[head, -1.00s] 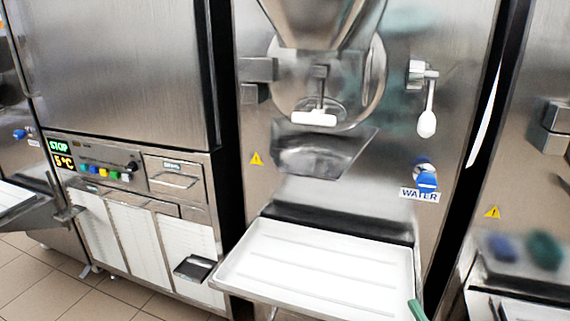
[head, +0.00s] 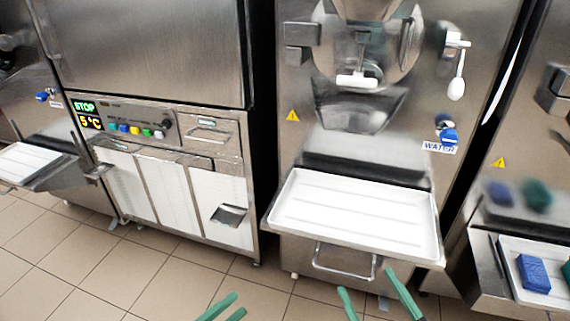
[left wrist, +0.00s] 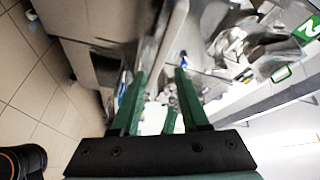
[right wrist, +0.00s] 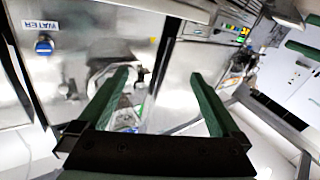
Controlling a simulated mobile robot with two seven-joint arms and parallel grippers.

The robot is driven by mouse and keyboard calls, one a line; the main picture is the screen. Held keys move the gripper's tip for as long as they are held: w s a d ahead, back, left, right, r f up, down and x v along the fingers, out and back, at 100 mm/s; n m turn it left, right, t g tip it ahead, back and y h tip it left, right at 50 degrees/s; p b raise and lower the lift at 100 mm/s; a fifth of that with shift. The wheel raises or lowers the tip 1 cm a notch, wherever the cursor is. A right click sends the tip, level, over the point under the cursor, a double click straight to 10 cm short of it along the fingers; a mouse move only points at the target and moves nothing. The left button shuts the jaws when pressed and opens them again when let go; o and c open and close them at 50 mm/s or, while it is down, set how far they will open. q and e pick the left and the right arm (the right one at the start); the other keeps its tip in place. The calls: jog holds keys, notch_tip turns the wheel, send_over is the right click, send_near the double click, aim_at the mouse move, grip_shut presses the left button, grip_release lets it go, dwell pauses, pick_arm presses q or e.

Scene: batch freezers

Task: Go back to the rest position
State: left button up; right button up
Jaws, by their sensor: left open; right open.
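My left gripper (head: 239,302) is open and empty at the bottom edge of the head view, over the tiled floor. My right gripper (head: 365,279) is open and empty, low in front of the middle machine, below its white tray. In the left wrist view the left gripper (left wrist: 160,71) has its green fingers apart with nothing between them. In the right wrist view the right gripper (right wrist: 160,71) also has its green fingers apart and empty. Most of both arms is outside the head view.
The middle batch freezer (head: 300,75) carries a white tray (head: 355,212) on a shelf, with a metal handle (head: 343,262) below. A cabinet with a STOP display (head: 85,106) stands to its left. A blue sponge (head: 533,273) lies at right. Tiled floor (head: 165,285) is free in front.

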pick_arm(q)
jog(key=s+a+r+n+g+y+p, duration=0.1)
jog(key=s+n+y+p, duration=0.4)
jog(key=n, duration=0.5)
jog(key=s+a+r+n+g+y+p, duration=0.1)
jog(key=s+a+n+g+y+p, duration=0.2)
jog(key=n+p, duration=0.7)
jog(key=s+a+y, duration=0.1)
jog(key=s+y, duration=0.1)
jog(key=s, duration=0.1)
jog(key=shift+s+a+n+y, duration=0.25)
jog(key=shift+a+n+y, duration=0.05)
jog(key=shift+a+y, duration=0.1)
pick_arm(e)
jog(key=s+d+f+m+g+h, duration=0.2)
jog(key=s+f+m+g+h, duration=0.1)
jog(key=s+f+g, duration=0.5)
jog(key=shift+s+f+g, duration=0.15)
jog(key=shift+s+g, duration=0.25)
jog(key=shift+s, duration=0.35)
pick_arm(q)
jog(key=shift+r, duration=0.1)
